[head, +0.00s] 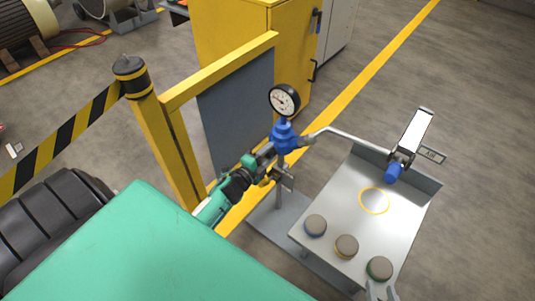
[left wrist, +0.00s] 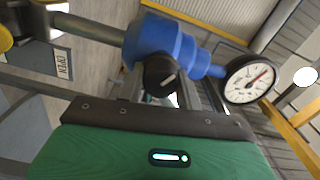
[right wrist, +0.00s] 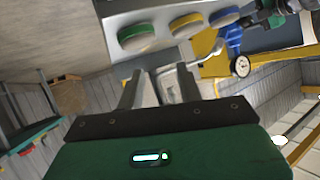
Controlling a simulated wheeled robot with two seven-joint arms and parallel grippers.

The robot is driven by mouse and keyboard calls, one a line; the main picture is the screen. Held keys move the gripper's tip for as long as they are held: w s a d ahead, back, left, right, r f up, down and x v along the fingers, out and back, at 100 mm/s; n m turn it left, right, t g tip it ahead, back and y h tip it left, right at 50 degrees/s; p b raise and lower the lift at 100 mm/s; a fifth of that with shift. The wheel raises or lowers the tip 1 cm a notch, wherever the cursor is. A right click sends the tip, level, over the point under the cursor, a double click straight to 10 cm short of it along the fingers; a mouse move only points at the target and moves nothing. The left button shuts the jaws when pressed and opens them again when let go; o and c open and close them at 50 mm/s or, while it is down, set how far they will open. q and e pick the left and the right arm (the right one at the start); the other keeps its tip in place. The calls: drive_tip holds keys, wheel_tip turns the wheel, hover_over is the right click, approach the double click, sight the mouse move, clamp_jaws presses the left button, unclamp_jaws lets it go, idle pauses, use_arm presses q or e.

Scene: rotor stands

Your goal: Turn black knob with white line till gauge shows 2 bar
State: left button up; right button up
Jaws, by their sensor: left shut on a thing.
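The black knob (left wrist: 160,74) with a short white line sits on the front of the blue regulator body (left wrist: 175,45), which also shows in the head view (head: 284,137). My left gripper (head: 268,160) is at the regulator and shut on the knob; its fingers are mostly hidden. The round white gauge (left wrist: 250,78) sits on the regulator's stem and shows in the head view (head: 284,100). My right gripper (right wrist: 160,85) is open and empty, near the panel's front edge.
A grey tilted panel (head: 340,210) carries blue, yellow and green-ringed buttons, a yellow ring and a blue nozzle (head: 394,172) on a pipe. A yellow post frame (head: 165,150) stands close left of my left arm. A yellow cabinet (head: 235,40) stands behind.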

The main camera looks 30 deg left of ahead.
use_arm(q)
drive_tip(key=shift+f+m, duration=0.1)
drive_tip(key=shift+m, duration=1.2)
use_arm(e)
drive_tip(key=shift+w+a+r+t, duration=0.1)
drive_tip(key=shift+a+r+t, duration=0.1)
drive_tip(key=shift+a+t, duration=0.3)
use_arm(q)
drive_tip(key=shift+b, duration=0.3)
use_arm(e)
drive_tip(key=shift+a+y, duration=0.15)
drive_tip(key=shift+y, duration=0.15)
use_arm(q)
drive_tip(key=o, duration=1)
drive_tip(key=s, duration=0.4)
drive_tip(key=s+p, duration=0.1)
drive_tip(key=s, duration=0.4)
drive_tip(key=s+a, duration=0.1)
drive_tip(key=s, duration=0.3)
drive_tip(key=shift+s, duration=0.4)
use_arm(e)
drive_tip(key=shift+s+d+f+g+h, duration=0.15)
drive_tip(key=shift+d+g+h, duration=0.2)
drive_tip(key=shift+d, duration=0.2)
drive_tip(key=shift+s+d+f+g+h, duration=0.1)
drive_tip(key=shift+d+g+h, duration=0.15)
drive_tip(key=shift+d+g, duration=0.25)
